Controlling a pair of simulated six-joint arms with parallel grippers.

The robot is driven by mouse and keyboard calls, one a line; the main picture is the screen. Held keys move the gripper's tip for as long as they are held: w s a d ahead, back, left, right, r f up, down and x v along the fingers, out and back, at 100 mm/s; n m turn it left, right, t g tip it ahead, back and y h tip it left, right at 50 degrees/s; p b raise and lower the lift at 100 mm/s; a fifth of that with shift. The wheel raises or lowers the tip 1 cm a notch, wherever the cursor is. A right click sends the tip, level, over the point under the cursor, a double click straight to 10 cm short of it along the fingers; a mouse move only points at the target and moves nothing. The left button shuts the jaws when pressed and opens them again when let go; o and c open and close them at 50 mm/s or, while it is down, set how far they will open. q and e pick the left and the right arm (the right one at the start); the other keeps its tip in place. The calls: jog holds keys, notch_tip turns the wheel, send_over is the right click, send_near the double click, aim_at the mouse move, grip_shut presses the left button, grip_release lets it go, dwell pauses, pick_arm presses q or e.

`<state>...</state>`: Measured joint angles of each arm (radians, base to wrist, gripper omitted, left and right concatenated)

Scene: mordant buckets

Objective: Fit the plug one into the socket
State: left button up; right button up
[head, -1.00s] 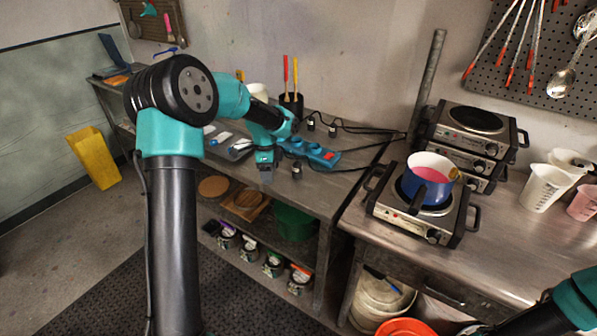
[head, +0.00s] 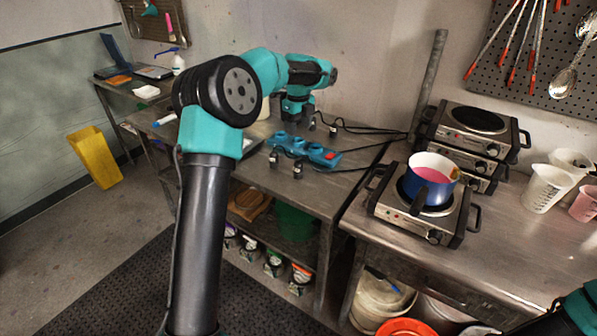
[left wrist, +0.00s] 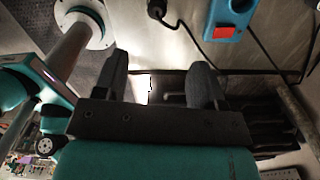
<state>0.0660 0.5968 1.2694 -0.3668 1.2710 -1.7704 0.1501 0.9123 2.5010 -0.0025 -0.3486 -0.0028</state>
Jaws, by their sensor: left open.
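The blue power strip (head: 322,155) with its sockets and red switch lies on the left metal bench. Part of it shows in the left wrist view (left wrist: 221,31). Two small dark plugs (head: 298,169) (head: 273,159) stand at its near side. Another dark plug (head: 332,130) with a cable stands behind it. A black plug with a cable shows at the top of the left wrist view (left wrist: 156,9). My left gripper (head: 298,117) is open over the bench behind the strip, pointing down. Its fingers (left wrist: 162,85) look empty. My right gripper is out of view.
Black cables (head: 375,133) run along the wall behind the strip. A hot plate (head: 385,203) with a blue pot (head: 428,190) stands on the right bench.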

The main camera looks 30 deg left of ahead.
aim_at(298, 163)
pick_arm(q)
notch_tip(298, 163, down, 11)
jog(key=shift+f, duration=0.1)
dwell(0.3)
jog(key=shift+s+d+f, duration=0.1)
jog(key=shift+s+f, duration=0.05)
jog(key=shift+f, duration=1.15)
jog(key=shift+s+d+f, duration=0.1)
jog(key=shift+s+f, duration=0.05)
jog(key=shift+f, duration=1.15)
jog(key=c, duration=1)
jog(key=shift+c, duration=0.2)
jog(key=shift+r, duration=0.1)
